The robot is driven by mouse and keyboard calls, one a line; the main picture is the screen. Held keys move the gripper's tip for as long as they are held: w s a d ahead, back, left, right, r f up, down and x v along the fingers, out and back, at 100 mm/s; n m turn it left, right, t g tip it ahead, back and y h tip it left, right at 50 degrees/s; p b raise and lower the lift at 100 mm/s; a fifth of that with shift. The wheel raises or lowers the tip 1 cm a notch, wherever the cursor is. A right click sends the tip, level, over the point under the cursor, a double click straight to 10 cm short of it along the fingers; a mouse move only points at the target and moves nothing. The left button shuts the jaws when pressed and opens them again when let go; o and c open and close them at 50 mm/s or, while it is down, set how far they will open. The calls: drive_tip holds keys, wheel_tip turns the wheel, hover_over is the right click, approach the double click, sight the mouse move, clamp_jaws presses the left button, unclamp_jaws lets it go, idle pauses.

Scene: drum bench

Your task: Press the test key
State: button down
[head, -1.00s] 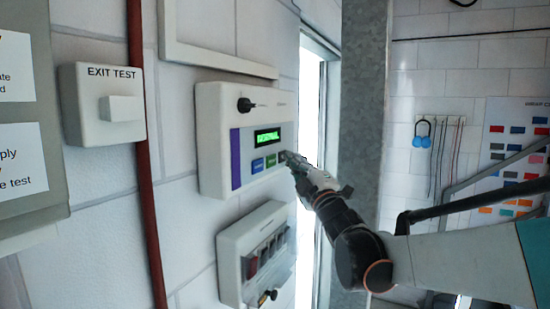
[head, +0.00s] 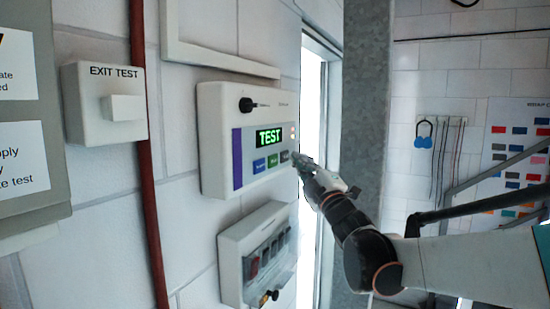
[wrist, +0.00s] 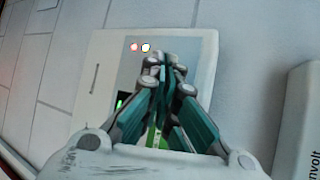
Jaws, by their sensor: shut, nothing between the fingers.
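The white alarm panel (head: 215,110) hangs on the tiled wall in the head view. Its display (head: 269,137) reads "TEST" in green. Below the display is a row of keys: a blue key (head: 258,166), a green key (head: 272,160) and a dark grey key (head: 285,156). Their labels are too small to read. My gripper (head: 299,160) is shut and empty, its tips just right of the dark grey key and seemingly apart from it. In the wrist view my shut gripper (wrist: 163,62) covers much of the panel (wrist: 199,70), hiding the keys.
Small lights (head: 293,132) glow beside the display. A box labelled "EXIT TEST" (head: 95,130) is on the left, beside a red pipe (head: 146,190). A lower box with a clear cover (head: 232,262) hangs below the panel. A grey metal column (head: 362,90) stands right of the bright opening.

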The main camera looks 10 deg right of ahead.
drive_tip(key=s+d, duration=0.1)
drive_tip(key=d, duration=0.1)
drive_tip(key=s+d, duration=0.2)
drive_tip(key=shift+s+d, duration=0.2)
drive_tip(key=shift+d, duration=0.15)
drive_tip(key=s+d+f+m+g+h+b, duration=0.1)
drive_tip(key=s+f+m+g+h+b, duration=0.2)
drive_tip(key=f+b, duration=0.45)
drive_tip(key=s+d+f+m+g+h+b, duration=0.1)
drive_tip(key=s+f+m+h+b, duration=0.25)
drive_tip(key=f, duration=0.75)
drive_tip(key=s+d+f+m+g+h+b, duration=0.1)
drive_tip(key=s+d+f+m+g+b, duration=0.1)
drive_tip(key=f+m+b, duration=0.6)
drive_tip(key=s+a+f+m+g+b, duration=0.1)
drive_tip(key=s+a+f+g+b, duration=0.1)
drive_tip(key=s+f+b, duration=0.3)
drive_tip(key=s+a+f+g+y+b, duration=0.1)
drive_tip(key=s+f+g+b, duration=0.3)
drive_tip(key=s+f, duration=0.6)
drive_tip(key=s+a+f+m+g+y+b, duration=0.1)
drive_tip(key=s+a+f+g+b, duration=0.2)
drive_tip(key=f, duration=2)
drive_tip(key=s+b, duration=0.2)
drive_tip(key=s, duration=0.3)
drive_tip(key=shift+s+a+f+m+b, duration=0.2)
drive_tip(key=shift+s+a+m+b, duration=0.15)
drive_tip(key=shift+a+b, duration=0.05)
